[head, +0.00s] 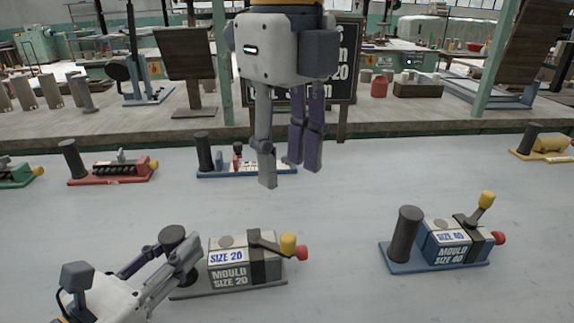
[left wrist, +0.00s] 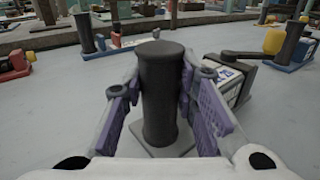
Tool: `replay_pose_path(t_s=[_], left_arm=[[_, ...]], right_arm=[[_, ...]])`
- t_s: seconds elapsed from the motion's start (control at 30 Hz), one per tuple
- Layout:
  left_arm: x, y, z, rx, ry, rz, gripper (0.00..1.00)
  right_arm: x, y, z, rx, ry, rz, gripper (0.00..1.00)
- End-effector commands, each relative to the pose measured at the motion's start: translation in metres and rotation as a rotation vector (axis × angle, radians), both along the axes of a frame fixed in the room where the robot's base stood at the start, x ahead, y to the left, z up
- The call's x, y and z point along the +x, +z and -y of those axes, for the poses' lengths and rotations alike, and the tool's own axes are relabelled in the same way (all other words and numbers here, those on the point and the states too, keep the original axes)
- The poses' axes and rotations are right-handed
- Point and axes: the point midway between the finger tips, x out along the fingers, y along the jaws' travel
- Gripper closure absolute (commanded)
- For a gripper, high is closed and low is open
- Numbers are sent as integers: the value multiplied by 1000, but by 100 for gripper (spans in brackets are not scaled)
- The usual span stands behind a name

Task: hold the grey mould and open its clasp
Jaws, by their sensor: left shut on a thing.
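The grey mould (head: 233,279), labelled SIZE 20, stands on a grey base at the front of the table. A dark upright post (head: 172,234) rises from the left end of its base. My left gripper (head: 168,263) is shut on that post, with its purple-lined fingers on both sides of it in the left wrist view (left wrist: 162,100). The clasp (head: 264,242) is a dark strap over the block, with a lever lying low to the right, ending in a yellow knob (head: 289,244). A red knob sits beside it. My right gripper (head: 290,172) hangs open and empty above the table, behind the grey mould.
A blue mould (head: 450,242), SIZE 40, with its yellow-knobbed lever raised, stands to the right. Red (head: 115,172), blue, green and yellow fixtures stand further back. A sign and workshop benches are behind. The table between the two front moulds is clear.

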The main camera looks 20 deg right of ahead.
Motion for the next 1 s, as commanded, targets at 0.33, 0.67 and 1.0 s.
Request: replay_pose_path(t_s=[0.33,0.67,1.0], left_arm=[[0,0,0,1,-1,-1,50],[-7,0,-9,0,2,-1,50],[-62,0,-77,-1,6,-2,50]], right_arm=[[0,-1,0,0,0,0,62],[0,-1,0,0,0,0,62],[0,-1,0,0,-1,0,62]])
